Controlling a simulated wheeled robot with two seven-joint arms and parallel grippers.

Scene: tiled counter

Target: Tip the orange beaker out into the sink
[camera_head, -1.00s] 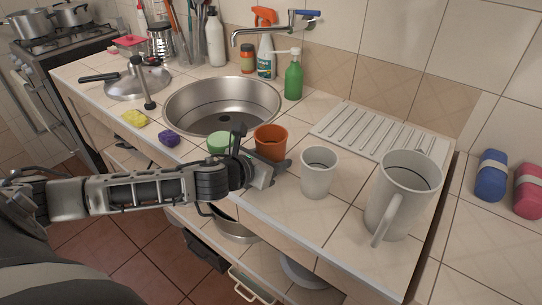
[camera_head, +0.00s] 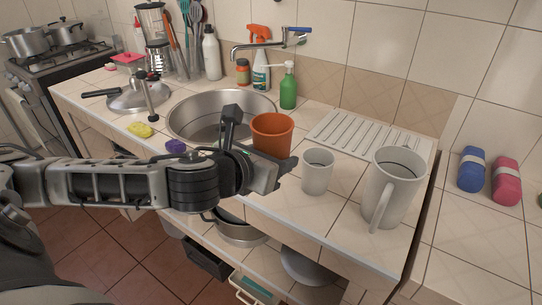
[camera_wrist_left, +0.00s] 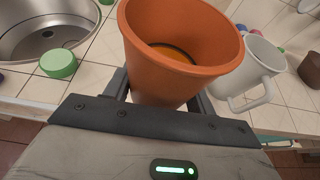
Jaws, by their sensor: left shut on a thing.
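The orange beaker (camera_head: 272,132) is upright in my left gripper (camera_head: 285,168), near the sink's right front side. In the left wrist view the beaker (camera_wrist_left: 180,55) sits between the two fingers, with some orange content low inside. It appears raised above the counter. The round steel sink (camera_head: 190,118) lies behind and left of the gripper; its near right part is hidden by the gripper and beaker. The sink also shows at the upper left in the left wrist view (camera_wrist_left: 40,30). My right gripper is in neither view.
A white cup (camera_head: 317,172) and a larger white mug (camera_head: 392,190) stand to the right of the beaker. A tap (camera_head: 270,46), a green soap bottle (camera_head: 288,88) and a spray bottle (camera_head: 260,65) are behind. A green round object (camera_wrist_left: 58,63) lies beside the sink.

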